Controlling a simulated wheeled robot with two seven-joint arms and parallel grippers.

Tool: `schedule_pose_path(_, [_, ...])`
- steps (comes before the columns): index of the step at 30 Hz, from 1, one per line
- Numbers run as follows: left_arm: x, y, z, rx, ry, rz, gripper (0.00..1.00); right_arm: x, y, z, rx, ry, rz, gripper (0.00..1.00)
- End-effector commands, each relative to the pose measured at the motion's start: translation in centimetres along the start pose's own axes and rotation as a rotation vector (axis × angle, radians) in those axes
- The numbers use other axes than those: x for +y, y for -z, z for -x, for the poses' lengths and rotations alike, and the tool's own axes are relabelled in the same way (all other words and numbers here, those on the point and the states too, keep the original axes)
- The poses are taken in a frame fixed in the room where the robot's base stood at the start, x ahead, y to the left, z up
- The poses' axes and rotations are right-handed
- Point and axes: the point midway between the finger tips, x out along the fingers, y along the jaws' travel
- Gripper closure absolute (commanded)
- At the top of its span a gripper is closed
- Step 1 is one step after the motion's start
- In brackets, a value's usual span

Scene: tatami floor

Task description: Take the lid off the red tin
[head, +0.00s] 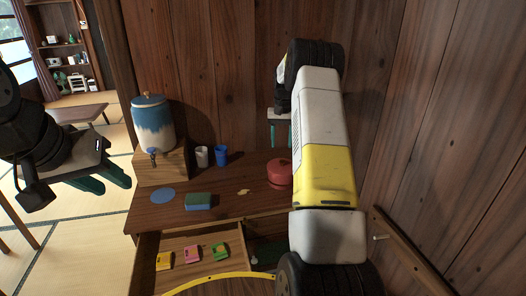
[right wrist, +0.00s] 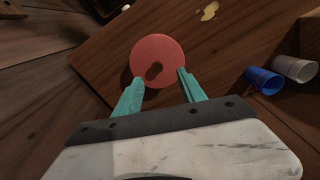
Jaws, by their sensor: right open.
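The red tin (head: 279,173) stands on the wooden desk, partly hidden behind my right arm in the head view. Its round red lid (right wrist: 158,50) shows from above in the right wrist view, with a dark knob (right wrist: 154,71) near the middle. My right gripper (right wrist: 158,84) is open and empty, its teal fingertips on either side of the lid's near edge in that view. In the head view, my right gripper (head: 280,145) is partly hidden by the arm. My left gripper (head: 112,184) is open and empty at the left, away from the desk.
A sponge (head: 198,201) and blue disc (head: 163,196) lie on the desk (head: 235,208). An open drawer (head: 205,245) holds small packets. Wooden walls rise behind and right.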

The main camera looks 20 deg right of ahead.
Motion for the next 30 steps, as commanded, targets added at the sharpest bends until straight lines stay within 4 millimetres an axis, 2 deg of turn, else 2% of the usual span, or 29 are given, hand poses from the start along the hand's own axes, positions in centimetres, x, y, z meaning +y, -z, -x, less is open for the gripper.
schedule_pose_path(11, [0.0,0.0,0.0,0.0,0.0,0.0,0.64,0.5,0.2,-4.0,-0.012,-0.007,-0.007,0.52])
schedule_pose_path(21, [0.0,0.0,0.0,0.0,0.0,0.0,0.64,0.9,-0.1,-8.4,-0.01,-0.006,-0.007,0.52])
schedule_pose_path(30, [0.0,0.0,0.0,0.0,0.0,0.0,0.64,0.9,0.0,-8.8,-0.008,-0.006,-0.007,0.54])
